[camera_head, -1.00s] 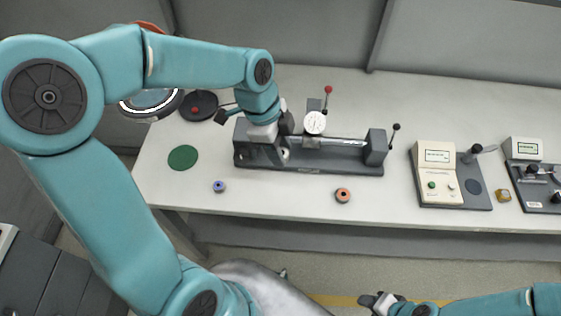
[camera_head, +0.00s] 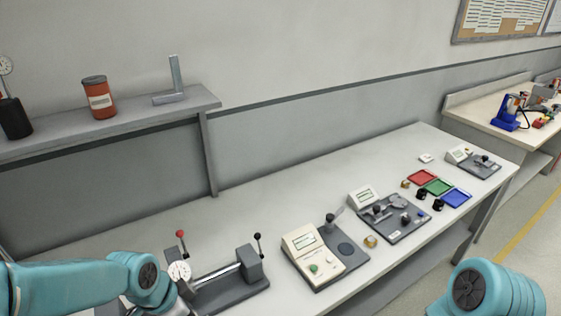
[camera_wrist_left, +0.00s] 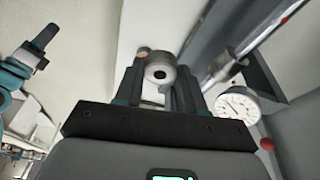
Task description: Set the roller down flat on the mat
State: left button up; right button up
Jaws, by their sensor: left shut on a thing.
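In the left wrist view, my left gripper (camera_wrist_left: 158,86) is shut on a grey roller (camera_wrist_left: 160,72) with a dark hole in its round end. The roller sits between the two dark fingers. In the head view, my left arm comes in at the lower left, and its gripper is mostly hidden or cut off at the bottom edge. No mat that I can make out as the round green one shows now. My right arm is at the lower right of the head view, with its hand out of frame. A teal and dark gripper-like part shows at the left of the wrist view.
A bench fixture (camera_head: 225,288) with a dial gauge (camera_head: 179,272) and levers stands beside my left arm. To the right are a cream tester (camera_head: 312,255), a second instrument (camera_head: 392,214) and red, green and blue trays (camera_head: 456,197). A wall shelf (camera_head: 120,122) hangs above.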

pick_arm(q)
jog(key=w+n, duration=0.1)
jog(key=n, duration=0.2)
jog(key=w+n+y, duration=0.1)
jog(key=n, duration=0.2)
jog(key=w+n+t+y, duration=0.1)
jog(key=n, duration=0.2)
jog(key=shift+w+f+n, duration=0.15)
jog(key=shift+w+n, duration=0.25)
